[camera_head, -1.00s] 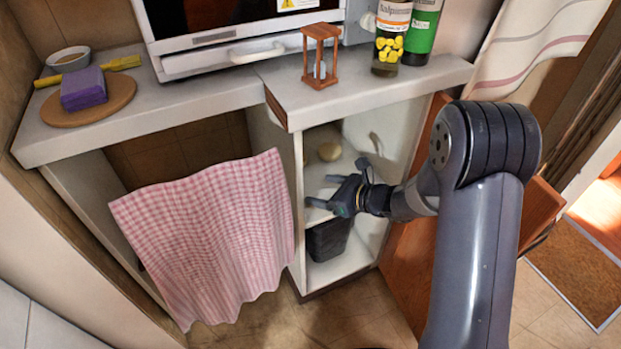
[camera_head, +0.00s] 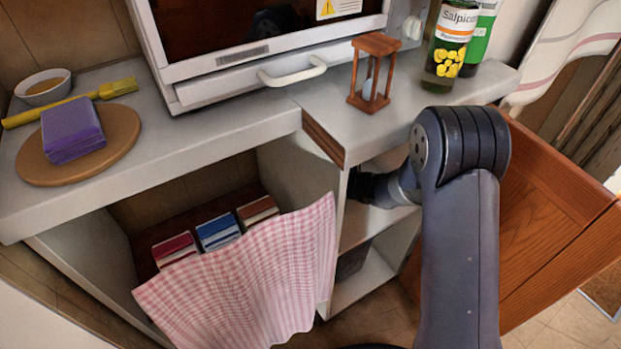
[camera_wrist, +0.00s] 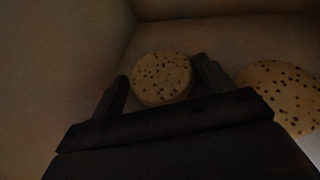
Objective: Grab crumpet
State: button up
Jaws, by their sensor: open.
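In the wrist view, a round, pale, dark-speckled crumpet (camera_wrist: 161,77) lies in a dim shelf compartment. It sits just beyond and between the two fingertips of my gripper (camera_wrist: 160,85). The fingers are spread apart, and I cannot tell whether they touch it. A second, similar speckled round (camera_wrist: 283,94) lies to the right, outside the right finger and partly cut off by the frame edge. In the head view, my arm reaches into the upper compartment of the open cabinet, and the counter and cabinet wall hide the fingertips and the crumpet.
The counter edge (camera_head: 345,160) overhangs the compartment. The compartment's walls are close around my gripper. An open wooden door (camera_head: 555,190) stands right of my arm. An hourglass (camera_head: 372,72) and bottles (camera_head: 450,45) stand above. A checkered cloth (camera_head: 250,285) hangs at left.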

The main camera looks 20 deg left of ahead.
jog(key=c, duration=0.8)
jog(key=shift+o, duration=0.2)
jog(key=shift+r, duration=0.15)
